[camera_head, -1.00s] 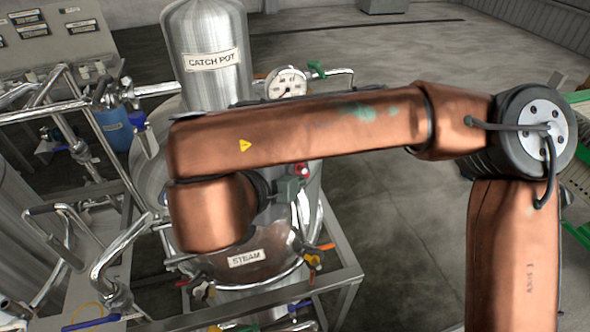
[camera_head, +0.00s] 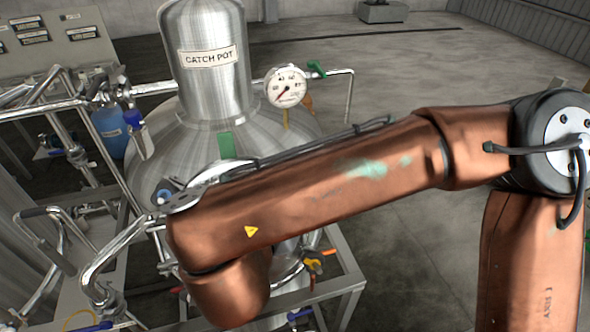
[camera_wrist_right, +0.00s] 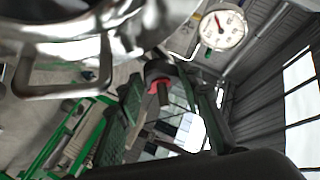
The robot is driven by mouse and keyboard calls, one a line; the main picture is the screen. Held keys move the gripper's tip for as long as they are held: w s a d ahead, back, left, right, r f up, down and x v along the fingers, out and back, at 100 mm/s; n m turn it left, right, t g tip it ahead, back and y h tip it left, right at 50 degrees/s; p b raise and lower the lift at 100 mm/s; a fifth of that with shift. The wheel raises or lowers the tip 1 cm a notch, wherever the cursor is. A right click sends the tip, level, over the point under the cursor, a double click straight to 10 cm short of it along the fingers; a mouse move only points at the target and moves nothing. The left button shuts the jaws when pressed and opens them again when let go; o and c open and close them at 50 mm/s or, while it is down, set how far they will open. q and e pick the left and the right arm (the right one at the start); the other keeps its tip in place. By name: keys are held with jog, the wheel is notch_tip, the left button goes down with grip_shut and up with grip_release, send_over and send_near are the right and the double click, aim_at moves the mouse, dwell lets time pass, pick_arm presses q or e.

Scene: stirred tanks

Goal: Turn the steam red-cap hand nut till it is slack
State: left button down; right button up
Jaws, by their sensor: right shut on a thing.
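In the right wrist view a red cap (camera_wrist_right: 158,86) shows between the dark fingers of my right gripper (camera_wrist_right: 160,72). The gripper is shut on this red-cap hand nut; the contact itself is dark and small. No label shows beside the cap there. In the head view my right arm's copper links cover the front of the steel tank (camera_head: 155,165), so the right gripper, the nut and the steam label are hidden. My left gripper is in neither view.
The catch pot (camera_head: 208,75) stands above the tank dome, with a pressure gauge (camera_head: 286,87) beside it; the gauge also shows in the wrist view (camera_wrist_right: 223,30). Steel pipes (camera_head: 100,265) and a blue container (camera_head: 112,130) lie left.

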jog(key=shift+r, duration=0.15)
jog(key=o, duration=1.1)
jog(key=shift+s+d, duration=0.1)
jog(key=shift+s, duration=0.15)
jog(key=shift+o, duration=0.3)
jog(key=shift+w, duration=0.1)
jog(key=shift+w, duration=0.1)
jog(key=v, duration=1.2)
